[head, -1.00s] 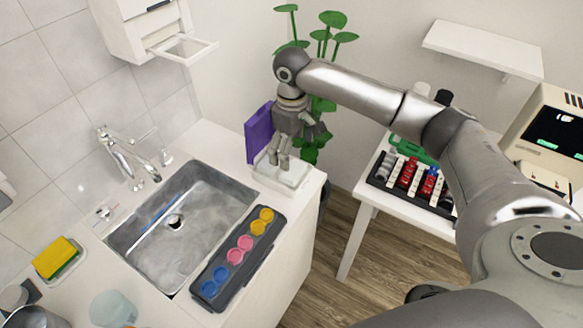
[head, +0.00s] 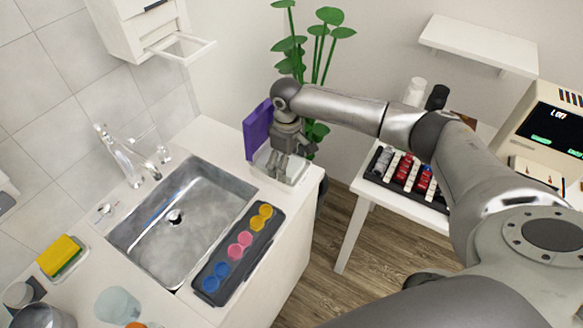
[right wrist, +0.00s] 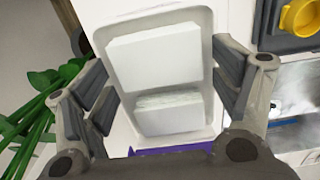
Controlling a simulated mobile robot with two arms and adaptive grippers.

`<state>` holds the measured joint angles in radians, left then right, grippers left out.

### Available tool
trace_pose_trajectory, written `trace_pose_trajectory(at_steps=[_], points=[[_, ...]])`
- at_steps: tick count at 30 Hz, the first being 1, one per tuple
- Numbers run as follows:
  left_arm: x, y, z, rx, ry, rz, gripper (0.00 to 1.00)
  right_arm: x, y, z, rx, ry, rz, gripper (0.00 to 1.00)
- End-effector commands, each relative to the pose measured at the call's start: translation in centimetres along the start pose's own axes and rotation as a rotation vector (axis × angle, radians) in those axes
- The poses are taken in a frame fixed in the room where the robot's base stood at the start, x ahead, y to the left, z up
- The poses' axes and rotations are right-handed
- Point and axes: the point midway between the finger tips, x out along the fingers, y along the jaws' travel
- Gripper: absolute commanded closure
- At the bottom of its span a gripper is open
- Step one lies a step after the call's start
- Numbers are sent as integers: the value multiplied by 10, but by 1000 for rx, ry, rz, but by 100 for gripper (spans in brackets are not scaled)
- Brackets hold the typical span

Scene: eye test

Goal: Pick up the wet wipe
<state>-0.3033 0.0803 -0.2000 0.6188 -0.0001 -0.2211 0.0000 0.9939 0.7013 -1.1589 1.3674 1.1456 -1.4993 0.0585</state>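The white wipes lie as two flat stacks, a larger one (right wrist: 160,55) and a lower one (right wrist: 168,113), in a white tray (right wrist: 208,30) in the right wrist view. In the head view this tray (head: 297,178) sits at the counter's far right corner, mostly hidden by my right gripper. My right gripper (head: 278,168) points down at the tray. In the right wrist view its fingers (right wrist: 165,88) are spread wide on both sides of the stacks, with nothing between them gripped. I cannot tell whether a finger touches the tray. My left gripper is not in view.
A purple upright object (head: 257,134) stands close behind the tray. A sink (head: 180,222) and a dark lens-case tray (head: 238,252) are to its left and front. A plant (head: 318,45) rises behind. A side table (head: 352,228) with a rack stands right, across a floor gap.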

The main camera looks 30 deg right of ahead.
Motion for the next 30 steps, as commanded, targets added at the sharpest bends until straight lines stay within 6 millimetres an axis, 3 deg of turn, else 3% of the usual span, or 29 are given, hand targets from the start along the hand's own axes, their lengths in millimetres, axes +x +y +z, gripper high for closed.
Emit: trace_pose_trajectory(at_steps=[5,17,25,30], points=[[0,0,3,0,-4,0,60,0,0,0,0,0,0,44],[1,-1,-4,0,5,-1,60,-3,0,0,1,1,0,44],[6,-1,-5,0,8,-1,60,-30,1,-1,1,3,1,44],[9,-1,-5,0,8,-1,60,-50,-10,13,-2,1,0,44]])
